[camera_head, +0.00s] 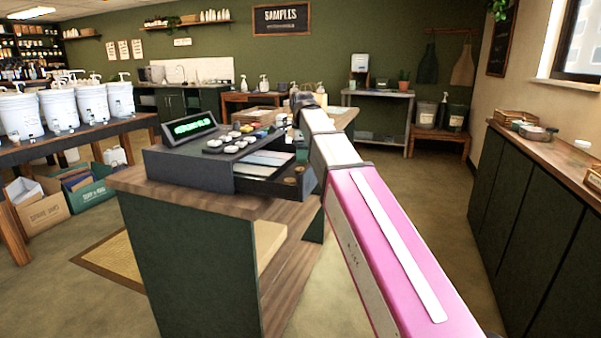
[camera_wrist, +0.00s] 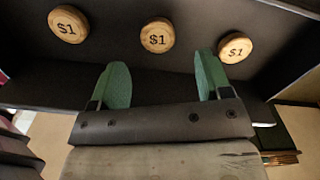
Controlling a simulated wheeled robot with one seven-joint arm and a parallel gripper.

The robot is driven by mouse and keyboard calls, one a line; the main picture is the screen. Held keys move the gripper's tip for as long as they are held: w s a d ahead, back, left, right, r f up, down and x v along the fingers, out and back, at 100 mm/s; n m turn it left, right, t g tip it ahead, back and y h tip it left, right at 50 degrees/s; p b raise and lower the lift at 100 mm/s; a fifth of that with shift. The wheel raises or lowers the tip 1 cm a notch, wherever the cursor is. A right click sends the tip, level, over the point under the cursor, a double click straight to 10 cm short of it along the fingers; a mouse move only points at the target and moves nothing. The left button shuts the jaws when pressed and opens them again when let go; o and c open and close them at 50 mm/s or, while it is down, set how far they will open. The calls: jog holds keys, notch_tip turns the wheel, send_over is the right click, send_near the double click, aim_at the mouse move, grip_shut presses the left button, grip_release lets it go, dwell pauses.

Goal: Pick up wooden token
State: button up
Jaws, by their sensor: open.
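Several round wooden tokens lie in the open cash drawer (camera_head: 268,186). In the wrist view three show in a row, each marked "$1": a left token (camera_wrist: 68,24), a middle token (camera_wrist: 157,35) and a right token (camera_wrist: 235,48). My gripper (camera_wrist: 160,82) is open, with two green fingers apart and nothing between them. The middle token is beyond the gap between the fingers. The right token is beside the tip of the right finger; I cannot tell whether they touch. In the head view my arm hides the gripper.
The cash register (camera_head: 190,136) stands on a wooden-topped counter (camera_head: 150,185), its drawer pulled out. The drawer's dark wall (camera_wrist: 120,78) is close to my fingers. A long side cabinet (camera_head: 530,205) stands at the right. The floor between is clear.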

aim_at(301, 169)
notch_tip(301, 169, down, 5)
jog(key=shift+s+a+r, duration=0.1)
jog(key=c, duration=1)
